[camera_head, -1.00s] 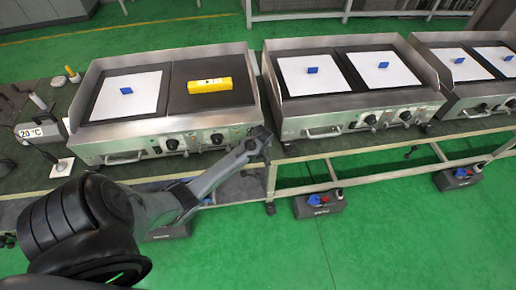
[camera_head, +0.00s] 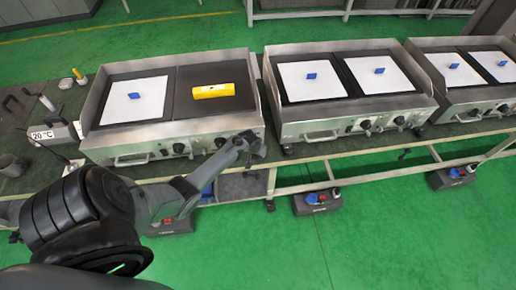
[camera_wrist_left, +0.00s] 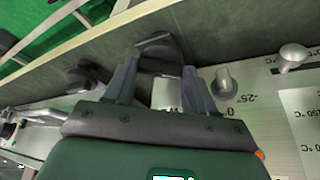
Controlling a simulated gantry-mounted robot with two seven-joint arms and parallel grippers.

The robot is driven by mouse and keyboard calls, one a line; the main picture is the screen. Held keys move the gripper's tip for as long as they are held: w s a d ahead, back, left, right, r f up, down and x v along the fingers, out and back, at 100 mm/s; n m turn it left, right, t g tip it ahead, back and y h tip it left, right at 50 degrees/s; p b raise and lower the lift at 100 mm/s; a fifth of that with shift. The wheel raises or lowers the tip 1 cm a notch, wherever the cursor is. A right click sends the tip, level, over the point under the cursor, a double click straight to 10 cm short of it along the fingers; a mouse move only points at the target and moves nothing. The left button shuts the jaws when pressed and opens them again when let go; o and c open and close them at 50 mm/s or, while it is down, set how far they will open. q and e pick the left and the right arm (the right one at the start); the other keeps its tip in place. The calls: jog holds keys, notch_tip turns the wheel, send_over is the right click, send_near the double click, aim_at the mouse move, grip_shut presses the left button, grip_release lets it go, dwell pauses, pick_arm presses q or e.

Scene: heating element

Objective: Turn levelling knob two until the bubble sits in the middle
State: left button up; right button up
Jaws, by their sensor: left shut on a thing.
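The yellow spirit level (camera_head: 213,91) lies on the dark right-hand plate of the left griddle (camera_head: 165,130). Its bubble is too small to make out. My left gripper (camera_head: 257,146) is at the griddle's front right corner in the head view. In the left wrist view, my left gripper (camera_wrist_left: 160,68) has its two fingers on either side of a dark round levelling knob (camera_wrist_left: 158,46) with a pale stem below, and is shut on it. I cannot read which number this knob has. In the head view the gripper hides this knob. My right gripper is not in view.
A white sheet with a blue tab (camera_head: 133,98) covers the left plate. A 20 °C display (camera_head: 52,134) stands at the left. A second griddle (camera_head: 345,112) stands to the right across a gap. A metal dial (camera_wrist_left: 224,84) sits close to the fingers.

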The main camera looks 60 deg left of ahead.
pick_arm(q)
jog(key=shift+s+a+m+h+p, duration=0.1)
jog(key=shift+m+h+p, duration=0.4)
jog(key=shift+m, duration=0.9)
jog(key=o, duration=1)
jog(key=shift+o, duration=0.2)
jog(key=shift+t, duration=0.3)
